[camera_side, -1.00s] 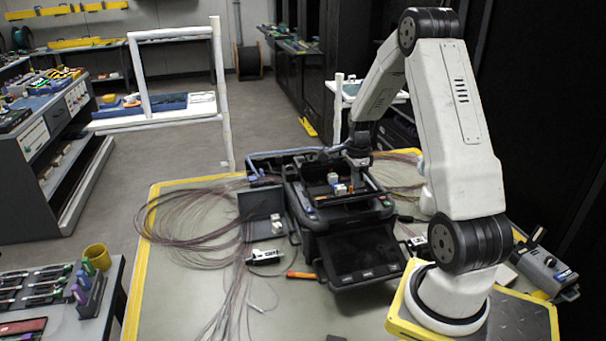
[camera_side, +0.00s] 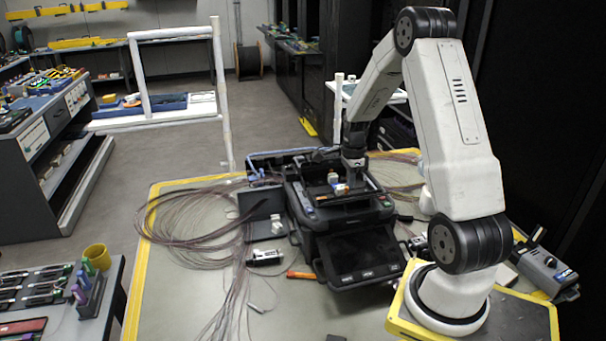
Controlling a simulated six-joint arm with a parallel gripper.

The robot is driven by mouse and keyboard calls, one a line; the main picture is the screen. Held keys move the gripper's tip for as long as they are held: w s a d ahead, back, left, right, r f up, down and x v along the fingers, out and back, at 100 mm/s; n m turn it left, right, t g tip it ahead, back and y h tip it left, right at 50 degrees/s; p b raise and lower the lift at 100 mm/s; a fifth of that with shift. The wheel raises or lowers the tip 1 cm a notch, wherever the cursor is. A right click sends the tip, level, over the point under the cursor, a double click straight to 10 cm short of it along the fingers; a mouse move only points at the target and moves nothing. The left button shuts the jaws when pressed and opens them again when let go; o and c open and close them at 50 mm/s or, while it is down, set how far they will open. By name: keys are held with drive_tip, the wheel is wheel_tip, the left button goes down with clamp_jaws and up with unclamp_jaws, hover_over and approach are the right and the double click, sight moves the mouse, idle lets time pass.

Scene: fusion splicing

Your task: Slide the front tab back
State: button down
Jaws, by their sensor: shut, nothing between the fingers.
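The black fusion splicer (camera_side: 345,219) stands on the table with its front screen tilted toward the viewer. Small white and orange parts (camera_side: 337,184) show in its open top; I cannot tell which of them is the front tab. My gripper (camera_side: 354,181) points down into the top of the splicer, just right of these parts. Its fingers are shut with nothing between them. The fingertips are small and partly hidden, so I cannot tell whether they touch anything.
Loose fibre bundles (camera_side: 185,215) spread over the table left of the splicer. An orange-handled tool (camera_side: 301,275) and a small white-and-black device (camera_side: 265,257) lie in front-left. A grey device (camera_side: 545,270) stands at right.

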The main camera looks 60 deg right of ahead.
drive_tip(key=shift+w+a, duration=0.25)
drive_tip(key=shift+r, duration=0.1)
idle(0.3)
drive_tip(key=shift+s+d+r, duration=0.1)
drive_tip(key=shift+r, duration=1.35)
drive_tip(key=shift+s+d+r, duration=0.1)
drive_tip(key=shift+r, duration=1.35)
